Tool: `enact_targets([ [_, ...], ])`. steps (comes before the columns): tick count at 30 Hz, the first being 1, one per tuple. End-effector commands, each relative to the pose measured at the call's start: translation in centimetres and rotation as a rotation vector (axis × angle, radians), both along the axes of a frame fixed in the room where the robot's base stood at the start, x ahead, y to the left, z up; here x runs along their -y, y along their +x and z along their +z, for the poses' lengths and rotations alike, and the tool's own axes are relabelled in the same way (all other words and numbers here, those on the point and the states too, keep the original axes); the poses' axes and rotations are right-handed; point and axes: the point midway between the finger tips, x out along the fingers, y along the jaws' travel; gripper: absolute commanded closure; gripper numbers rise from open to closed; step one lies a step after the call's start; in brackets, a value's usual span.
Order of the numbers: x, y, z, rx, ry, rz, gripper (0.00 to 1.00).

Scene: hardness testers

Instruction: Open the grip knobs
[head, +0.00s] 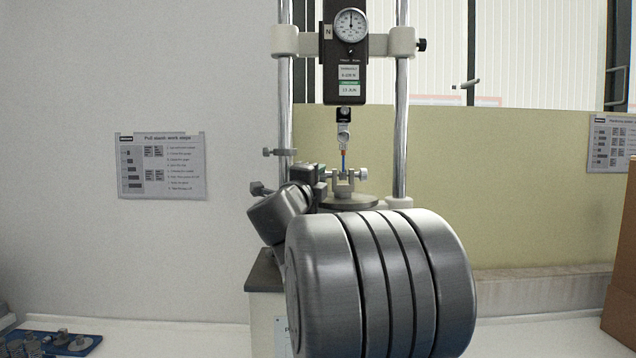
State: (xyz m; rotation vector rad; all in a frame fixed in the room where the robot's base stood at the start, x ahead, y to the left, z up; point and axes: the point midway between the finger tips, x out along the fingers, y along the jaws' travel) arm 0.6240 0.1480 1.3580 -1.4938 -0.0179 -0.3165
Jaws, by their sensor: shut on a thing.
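The pull tester holds a small clamp (344,183) on a round metal base. The right grip knob (362,174) sticks out to the right of the clamp and is free. My gripper (319,183) comes in from the left at the clamp's left side. Its dark fingers are shut on the left grip knob, which they mostly hide. How far either knob is turned cannot be told.
The force gauge (345,75) hangs between two chrome columns (402,130). Other knobs stick out at left (268,152). My arm links cover the tester's lower front. A blue tray (80,345) with metal parts lies at lower left; a brown box (622,260) stands at right.

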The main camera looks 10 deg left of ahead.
Motion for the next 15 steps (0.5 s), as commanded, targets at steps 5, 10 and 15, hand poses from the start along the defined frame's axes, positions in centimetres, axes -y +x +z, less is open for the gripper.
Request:
enact_targets([
  [5,-0.01,0.01,-0.04,-0.001,-0.001,0.0,0.52],
  [10,-0.02,0.02,-0.11,-0.002,-0.001,0.0,0.5],
  [15,-0.02,0.04,-0.05,-0.007,-0.001,0.0,0.5],
])
